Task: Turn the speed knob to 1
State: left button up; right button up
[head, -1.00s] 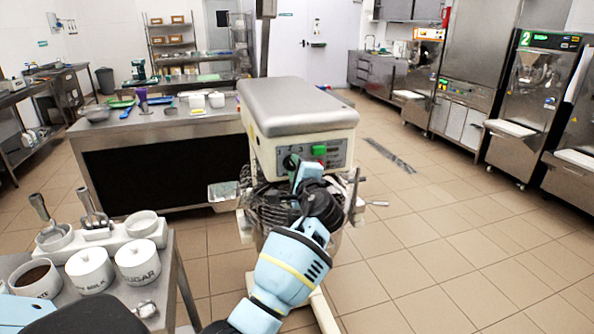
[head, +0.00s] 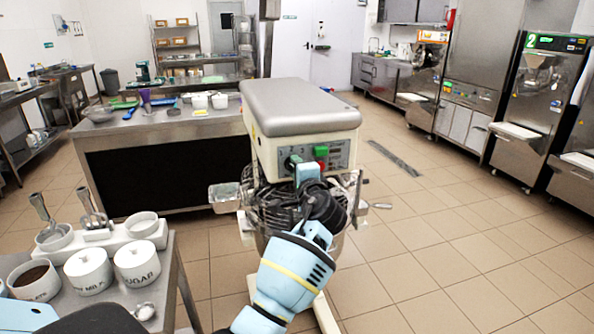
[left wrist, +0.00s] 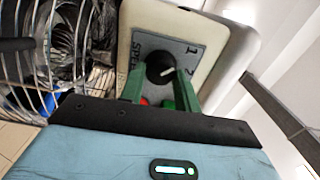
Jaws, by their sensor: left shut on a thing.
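The mixer (head: 300,110) stands ahead of me with a control panel (head: 340,153) on its front. The black round speed knob (left wrist: 160,67) shows in the left wrist view, with a white pointer line angled to the upper right. The panel beside it carries the numerals 1 and 2 and the word SPEED. My left gripper (left wrist: 160,88) has its green fingers on either side of the knob and is shut on it. In the head view, my left gripper (head: 296,163) is at the panel's left part and hides most of the knob. My right gripper is not in view.
Red and green buttons (head: 321,153) sit right of the knob. The mixer's wire guard (head: 275,205) is just below the panel. A side table (head: 165,290) with sugar and milk jars stands at left, and a worktable (head: 130,141) behind. The floor at right is clear.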

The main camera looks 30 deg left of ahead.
pick_arm(q)
jog(key=o, duration=1)
jog(key=shift+c, duration=0.2)
jog(key=shift+d, duration=0.1)
jog(key=v, duration=0.7)
jog(key=shift+s+d, duration=0.2)
jog(key=shift+s, duration=0.1)
